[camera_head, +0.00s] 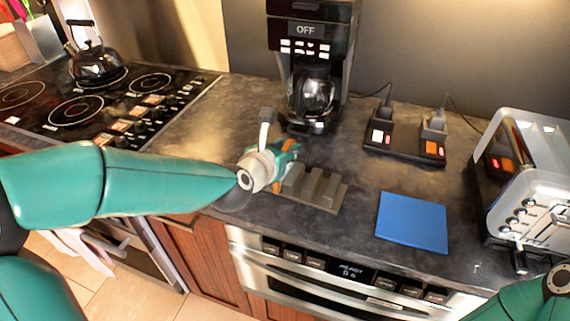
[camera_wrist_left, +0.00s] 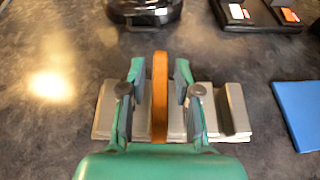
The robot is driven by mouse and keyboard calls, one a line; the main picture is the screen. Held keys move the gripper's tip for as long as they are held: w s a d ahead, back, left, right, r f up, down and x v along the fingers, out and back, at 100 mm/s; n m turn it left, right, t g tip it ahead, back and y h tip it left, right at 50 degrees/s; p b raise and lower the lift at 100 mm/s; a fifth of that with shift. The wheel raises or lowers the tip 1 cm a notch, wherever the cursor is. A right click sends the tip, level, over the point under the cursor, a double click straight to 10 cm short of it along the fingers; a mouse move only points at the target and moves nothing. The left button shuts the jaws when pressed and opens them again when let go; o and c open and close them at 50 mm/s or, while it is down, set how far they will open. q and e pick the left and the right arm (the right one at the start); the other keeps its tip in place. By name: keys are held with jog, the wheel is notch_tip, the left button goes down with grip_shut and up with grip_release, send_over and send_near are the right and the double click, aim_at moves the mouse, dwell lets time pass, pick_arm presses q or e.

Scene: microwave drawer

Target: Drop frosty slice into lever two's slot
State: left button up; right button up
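A brown bread slice (camera_wrist_left: 160,95) stands on edge in a grey slotted rack (camera_head: 326,193). The rack also shows in the left wrist view (camera_wrist_left: 237,108). My left gripper (camera_head: 284,160) is over the rack's left part, pointing down. In the left wrist view its two fingers (camera_wrist_left: 158,92) are on either side of the slice, with small gaps showing. In the head view the gripper hides most of the slice; frost cannot be made out. The silver toaster (camera_head: 541,165) is at the right, with several knobs and a dark lever (camera_head: 518,259) on its front. My right gripper is out of view.
A blue board (camera_head: 412,223) lies between the rack and toaster. A coffee maker (camera_head: 312,70) stands behind the rack. Dark switch boxes (camera_head: 404,143) with cords are at the back. The stove with a kettle (camera_head: 96,62) is at left. The oven front (camera_head: 340,281) is below.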

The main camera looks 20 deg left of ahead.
pick_arm(q)
grip_shut()
